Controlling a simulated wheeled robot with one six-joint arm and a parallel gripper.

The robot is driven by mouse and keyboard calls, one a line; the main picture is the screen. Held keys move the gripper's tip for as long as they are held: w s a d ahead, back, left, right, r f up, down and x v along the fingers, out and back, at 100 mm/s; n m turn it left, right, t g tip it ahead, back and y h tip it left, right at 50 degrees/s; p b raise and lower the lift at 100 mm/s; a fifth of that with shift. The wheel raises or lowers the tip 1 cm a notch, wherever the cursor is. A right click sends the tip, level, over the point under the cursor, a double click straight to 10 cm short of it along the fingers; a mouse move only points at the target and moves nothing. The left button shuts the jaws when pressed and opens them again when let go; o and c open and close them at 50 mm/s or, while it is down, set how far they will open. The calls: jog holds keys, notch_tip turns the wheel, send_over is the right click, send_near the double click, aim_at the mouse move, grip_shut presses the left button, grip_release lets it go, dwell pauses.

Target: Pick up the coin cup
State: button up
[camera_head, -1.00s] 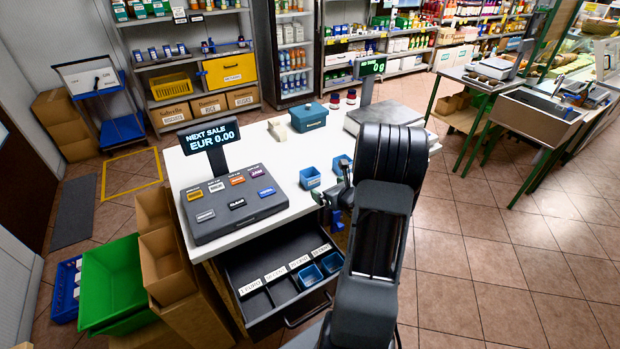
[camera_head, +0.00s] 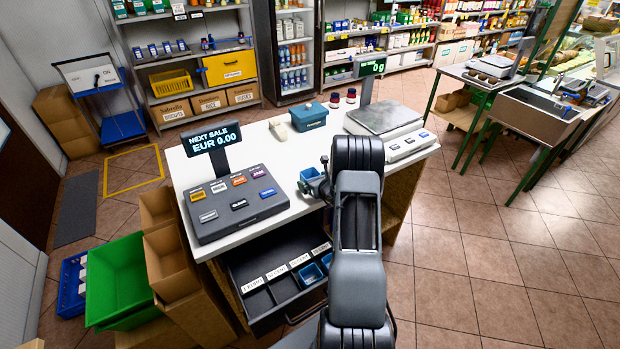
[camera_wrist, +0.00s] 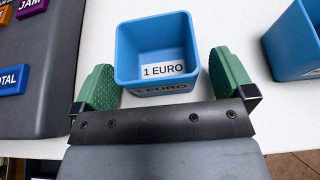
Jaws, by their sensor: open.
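A blue square coin cup (camera_wrist: 157,50) labelled "1 EURO" stands upright on the white counter; in the head view it (camera_head: 309,174) is partly covered by my gripper (camera_head: 322,184). In the wrist view my gripper (camera_wrist: 165,88) is open, with one green finger pad at each side of the cup's near part. The cup looks empty inside, and I cannot tell whether the pads touch it. A second blue cup (camera_wrist: 297,40) stands to the right in the wrist view; my arm hides it in the head view.
The cash register (camera_head: 232,202) stands left of the cup. Below, an open drawer (camera_head: 262,300) has labelled compartments, with blue cups (camera_head: 311,274) in its right part. A scale (camera_head: 385,116) and a teal box (camera_head: 309,116) stand farther back on the counter.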

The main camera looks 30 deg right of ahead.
jog(key=shift+x, duration=0.85)
jog(key=c, duration=1)
jog(key=shift+r, duration=0.2)
